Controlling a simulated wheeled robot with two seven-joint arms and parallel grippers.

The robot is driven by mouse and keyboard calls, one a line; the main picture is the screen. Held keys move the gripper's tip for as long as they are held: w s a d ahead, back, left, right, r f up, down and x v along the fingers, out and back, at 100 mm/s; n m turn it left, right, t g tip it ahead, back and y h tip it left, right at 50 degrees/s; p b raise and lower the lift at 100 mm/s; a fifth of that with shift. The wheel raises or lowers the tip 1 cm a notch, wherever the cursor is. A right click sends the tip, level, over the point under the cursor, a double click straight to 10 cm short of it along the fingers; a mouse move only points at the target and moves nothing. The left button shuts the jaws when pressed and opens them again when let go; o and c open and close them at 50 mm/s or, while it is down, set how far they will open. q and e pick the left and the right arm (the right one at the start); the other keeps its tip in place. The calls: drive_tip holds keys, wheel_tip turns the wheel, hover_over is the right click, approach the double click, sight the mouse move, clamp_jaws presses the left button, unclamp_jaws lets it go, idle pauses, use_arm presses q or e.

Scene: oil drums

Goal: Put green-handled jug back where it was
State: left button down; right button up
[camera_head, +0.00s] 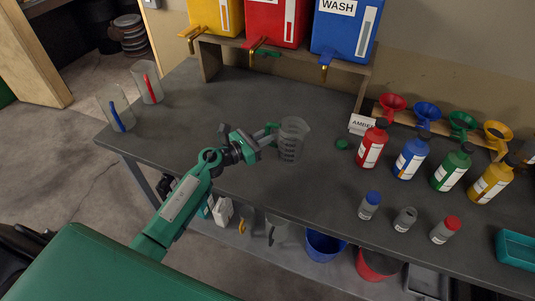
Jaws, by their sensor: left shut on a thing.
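The green-handled jug (292,141), clear with dark markings, is upright at the middle of the grey bench (215,110). I cannot tell whether its base touches the bench. My left gripper (270,133) reaches in from the left and is shut on its handle, which the fingers mostly hide. My right gripper is not in view.
A red-handled jug (147,84) and a blue-handled jug (118,112) stand at the bench's left end. Yellow (217,15), red (277,20) and blue (343,25) dispensers stand behind. Bottles, including a red one (371,148), crowd the right. The bench's left middle is clear.

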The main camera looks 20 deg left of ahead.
use_arm(q)
wheel_tip(320, 180, down, 7)
drive_tip(key=shift+f, duration=0.2)
idle(0.3)
drive_tip(key=shift+f, duration=0.2)
drive_tip(key=c, duration=1.4)
unclamp_jaws()
